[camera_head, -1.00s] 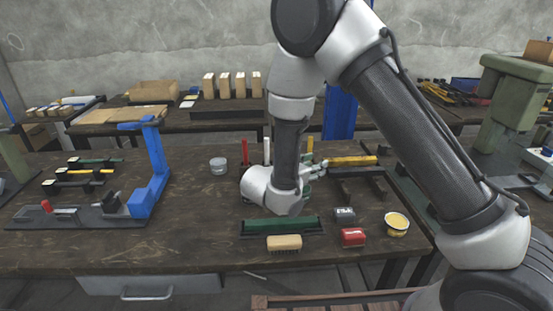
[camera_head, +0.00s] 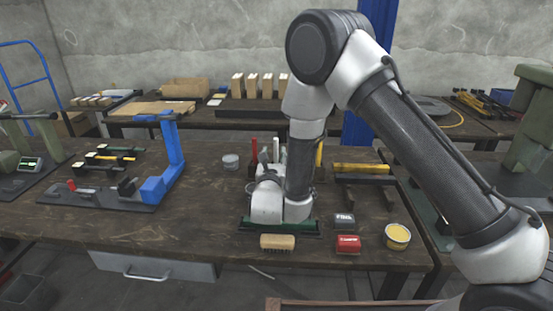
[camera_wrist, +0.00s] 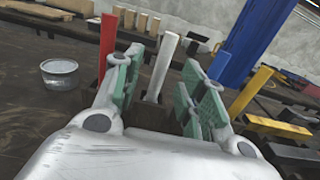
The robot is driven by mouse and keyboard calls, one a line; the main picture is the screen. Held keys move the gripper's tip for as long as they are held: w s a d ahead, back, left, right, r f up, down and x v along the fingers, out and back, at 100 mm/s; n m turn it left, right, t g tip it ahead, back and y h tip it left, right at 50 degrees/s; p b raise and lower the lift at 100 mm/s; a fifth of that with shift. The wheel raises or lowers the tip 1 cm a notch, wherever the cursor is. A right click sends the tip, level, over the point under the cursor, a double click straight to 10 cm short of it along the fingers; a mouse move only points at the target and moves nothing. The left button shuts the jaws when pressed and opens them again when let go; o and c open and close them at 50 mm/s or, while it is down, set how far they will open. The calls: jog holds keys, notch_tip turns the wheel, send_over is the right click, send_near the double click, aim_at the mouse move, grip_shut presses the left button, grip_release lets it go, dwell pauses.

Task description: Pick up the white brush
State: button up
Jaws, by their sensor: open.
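The white brush shows as an upright white handle (camera_wrist: 162,62) in the wrist view, tilted slightly in that picture, with its lower end in a dark holder. It stands between the two green-padded fingers of my gripper (camera_wrist: 165,72), which are spread apart, with visible gaps on both sides. In the head view the brush handle (camera_head: 276,148) shows only in part behind my wrist, and my gripper is mostly hidden by it.
A red handle (camera_wrist: 106,48) stands to the left and a yellow handle (camera_wrist: 252,90) to the right. A round tin (camera_head: 230,161) is farther left. In front are a wooden brush (camera_head: 278,241), a red box (camera_head: 347,244) and a yellow tin (camera_head: 397,235).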

aim_at(276, 150)
jog(key=w, duration=0.5)
jog(key=shift+w+d+r, duration=0.1)
jog(key=shift+w+d, duration=0.1)
jog(key=shift+d, duration=0.05)
grip_shut()
